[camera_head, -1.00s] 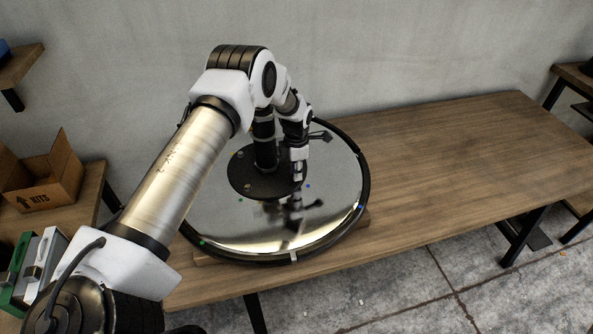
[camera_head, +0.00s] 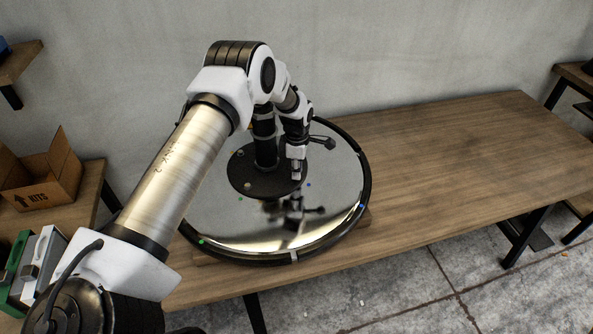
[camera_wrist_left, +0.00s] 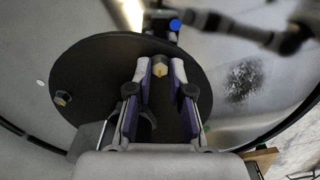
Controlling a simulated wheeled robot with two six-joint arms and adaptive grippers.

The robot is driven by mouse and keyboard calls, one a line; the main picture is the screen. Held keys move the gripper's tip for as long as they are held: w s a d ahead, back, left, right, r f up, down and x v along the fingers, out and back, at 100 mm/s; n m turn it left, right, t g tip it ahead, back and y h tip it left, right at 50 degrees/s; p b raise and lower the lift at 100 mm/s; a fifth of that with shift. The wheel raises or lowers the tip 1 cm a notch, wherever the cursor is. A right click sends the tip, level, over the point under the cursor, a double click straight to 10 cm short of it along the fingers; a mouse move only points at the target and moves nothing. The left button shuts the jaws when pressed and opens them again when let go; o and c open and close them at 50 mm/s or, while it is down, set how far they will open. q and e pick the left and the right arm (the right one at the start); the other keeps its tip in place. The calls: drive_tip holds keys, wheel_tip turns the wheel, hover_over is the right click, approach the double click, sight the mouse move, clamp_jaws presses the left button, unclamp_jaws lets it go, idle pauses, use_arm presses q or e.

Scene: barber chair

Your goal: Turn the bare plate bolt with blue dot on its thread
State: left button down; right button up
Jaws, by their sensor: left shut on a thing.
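My left gripper (camera_head: 296,174) points down at the plate's right edge, near a blue dot (camera_head: 308,185) on the base. In the left wrist view my left gripper (camera_wrist_left: 160,68) is shut on a brass-coloured bolt (camera_wrist_left: 159,71) standing on the plate; the blue dot (camera_wrist_left: 175,24) lies just beyond the plate's edge. The bolt's thread is mostly hidden. Another bolt (camera_wrist_left: 62,98) shows on the plate. My right gripper is not in view.
The shiny base (camera_head: 335,185) has a dark rim and green and blue dots. A dark lever (camera_head: 322,142) sticks out beside my wrist. The wooden table (camera_head: 450,150) is clear on the right. A cardboard box (camera_head: 45,178) stands at the left.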

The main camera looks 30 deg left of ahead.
use_arm(q)
drive_tip(key=m, duration=0.3)
drive_tip(key=shift+s+d+f+m+b, duration=0.1)
drive_tip(key=shift+f+m+b, duration=0.15)
drive_tip(key=shift+m+b, duration=0.15)
drive_tip(key=m+b, duration=0.1)
drive_tip(key=m, duration=0.3)
drive_tip(key=shift+m, duration=0.3)
drive_tip(key=m+b, duration=0.1)
drive_tip(key=m, duration=0.3)
drive_tip(key=m+b, duration=0.1)
drive_tip(key=m, duration=0.4)
drive_tip(key=m+b, duration=0.1)
drive_tip(key=m, duration=0.3)
drive_tip(key=shift+m, duration=0.3)
drive_tip(key=m, duration=0.4)
drive_tip(key=shift+b, duration=0.35)
drive_tip(key=m, duration=0.5)
drive_tip(key=shift+b, duration=0.35)
drive_tip(key=shift+m, duration=1.8)
